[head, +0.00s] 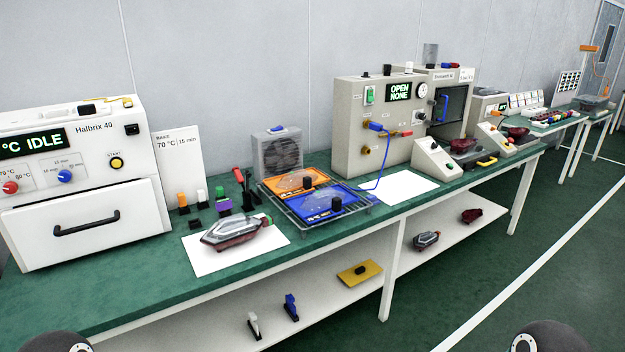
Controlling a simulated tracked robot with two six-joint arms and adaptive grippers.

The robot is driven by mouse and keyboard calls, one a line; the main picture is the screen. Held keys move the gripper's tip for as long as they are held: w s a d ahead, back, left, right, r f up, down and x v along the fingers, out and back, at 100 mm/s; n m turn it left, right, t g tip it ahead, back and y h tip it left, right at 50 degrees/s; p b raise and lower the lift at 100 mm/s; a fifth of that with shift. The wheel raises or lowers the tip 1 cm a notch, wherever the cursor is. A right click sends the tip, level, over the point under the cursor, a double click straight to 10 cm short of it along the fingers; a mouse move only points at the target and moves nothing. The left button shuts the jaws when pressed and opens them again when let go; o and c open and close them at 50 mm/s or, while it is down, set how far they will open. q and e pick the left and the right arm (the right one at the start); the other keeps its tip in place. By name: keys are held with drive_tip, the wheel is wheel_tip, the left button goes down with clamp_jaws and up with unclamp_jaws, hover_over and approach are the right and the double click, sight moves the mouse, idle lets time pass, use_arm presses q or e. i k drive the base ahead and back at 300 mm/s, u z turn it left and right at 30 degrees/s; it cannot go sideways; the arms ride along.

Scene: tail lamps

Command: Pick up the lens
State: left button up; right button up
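A tail lamp (236,231) lies on a white sheet (207,264) on the green bench top. It has a clear, greyish upper part and a dark red lower part; I cannot tell whether the lens is a separate piece. Other lamp-shaped parts, one greyish (426,240) and one dark red (471,215), lie on the lower shelf. Dark red lamp parts also sit on grey stands (463,146) at the bench's right. Neither gripper shows; only dark rounded parts of my own body show at the bottom edge.
A white oven (84,220) reading IDLE stands at the left. A wire rack (318,221) with orange and blue plates stands right of the lamp. A grey test box (350,125) reading OPEN NONE stands behind an empty white sheet (398,188). The bench front near the oven is clear.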

sight(293, 178)
drive_tip(key=z, duration=0.5)
drive_tip(key=i, duration=1.45)
drive_tip(key=u, duration=0.4)
